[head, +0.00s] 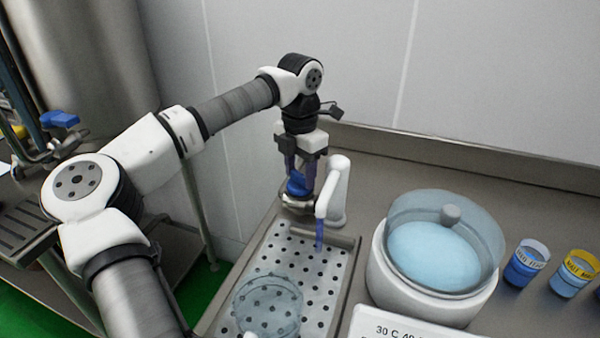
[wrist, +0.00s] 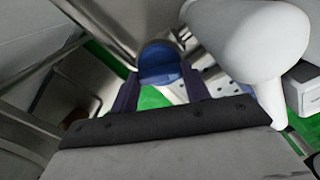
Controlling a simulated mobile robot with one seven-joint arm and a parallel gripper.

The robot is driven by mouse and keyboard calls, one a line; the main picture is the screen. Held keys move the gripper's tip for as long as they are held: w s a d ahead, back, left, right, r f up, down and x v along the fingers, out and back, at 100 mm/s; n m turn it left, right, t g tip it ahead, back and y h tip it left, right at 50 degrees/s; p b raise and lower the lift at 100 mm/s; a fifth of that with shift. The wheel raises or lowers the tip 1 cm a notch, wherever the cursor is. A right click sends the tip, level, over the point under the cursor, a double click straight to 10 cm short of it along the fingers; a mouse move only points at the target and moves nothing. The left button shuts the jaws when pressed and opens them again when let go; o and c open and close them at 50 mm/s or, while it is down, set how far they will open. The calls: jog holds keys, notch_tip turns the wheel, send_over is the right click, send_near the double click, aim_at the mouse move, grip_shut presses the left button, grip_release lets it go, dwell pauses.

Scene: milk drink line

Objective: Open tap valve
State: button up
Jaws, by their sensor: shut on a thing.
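The tap (head: 336,188) is a white curved spout at the back of a perforated metal drip tray (head: 262,238). A short blue piece (head: 319,235) hangs below the spout's end; I cannot tell if it is a nozzle or liquid. The blue valve handle (head: 298,184) sits just left of the spout. My gripper (head: 301,180) points down over the handle, its dark fingers on either side, shut on it. In the wrist view the blue handle (wrist: 160,65) shows between the fingers, with the white spout (wrist: 255,45) close on the right.
A clear container (head: 268,305) stands on the front of the tray. To the right are a white-based round vessel (head: 432,285) with blue liquid, and two small cups (head: 526,262), (head: 574,273). Another blue valve handle (head: 60,119) is at far left. A wall rises behind.

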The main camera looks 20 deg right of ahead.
aim_at(300, 174)
jog(key=shift+n, duration=0.5)
jog(key=o, duration=1)
notch_tip(300, 174, up, 14)
jog(key=shift+f+b, duration=0.1)
jog(key=shift+b, duration=0.3)
